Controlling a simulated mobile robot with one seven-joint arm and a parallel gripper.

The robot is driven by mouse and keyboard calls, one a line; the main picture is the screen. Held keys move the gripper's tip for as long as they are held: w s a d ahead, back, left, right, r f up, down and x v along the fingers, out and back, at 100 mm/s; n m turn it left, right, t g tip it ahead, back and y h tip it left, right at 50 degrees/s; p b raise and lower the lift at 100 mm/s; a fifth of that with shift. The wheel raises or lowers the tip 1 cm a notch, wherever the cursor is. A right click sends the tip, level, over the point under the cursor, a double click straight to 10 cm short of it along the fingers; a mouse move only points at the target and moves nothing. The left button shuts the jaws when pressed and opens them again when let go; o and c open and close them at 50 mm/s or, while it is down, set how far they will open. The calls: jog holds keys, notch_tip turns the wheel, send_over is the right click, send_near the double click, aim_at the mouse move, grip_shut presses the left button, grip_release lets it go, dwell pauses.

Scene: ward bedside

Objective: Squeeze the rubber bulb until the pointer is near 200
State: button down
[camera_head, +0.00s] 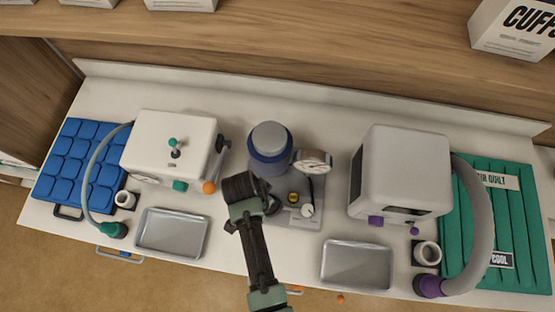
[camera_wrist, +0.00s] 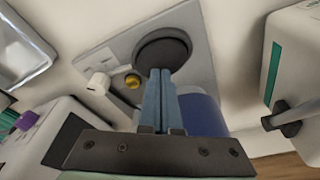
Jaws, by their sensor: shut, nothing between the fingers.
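The rubber bulb (camera_wrist: 162,50) is black and round, on a grey base plate (camera_wrist: 112,55) in the wrist view. In the head view my arm mostly hides it. My gripper (camera_wrist: 160,74) is shut and empty. Its blue fingers lie together, with their tips over the near edge of the bulb; I cannot tell whether they touch it. In the head view my gripper (camera_head: 262,192) is left of the plate. The dial gauge (camera_head: 314,162) stands behind the plate; its pointer is too small to read.
A white knob (camera_head: 308,211) and a yellow button (camera_head: 293,198) sit on the plate. A blue-grey cylinder (camera_head: 270,147) stands behind. White machines stand left (camera_head: 170,147) and right (camera_head: 402,170). Metal trays lie left (camera_head: 172,231) and right (camera_head: 356,264) in front.

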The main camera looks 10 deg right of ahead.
notch_tip(320, 180, up, 3)
jog(key=p, duration=0.2)
jog(key=shift+f+p, duration=0.2)
jog(key=shift+p, duration=0.1)
jog(key=shift+r, duration=1.7)
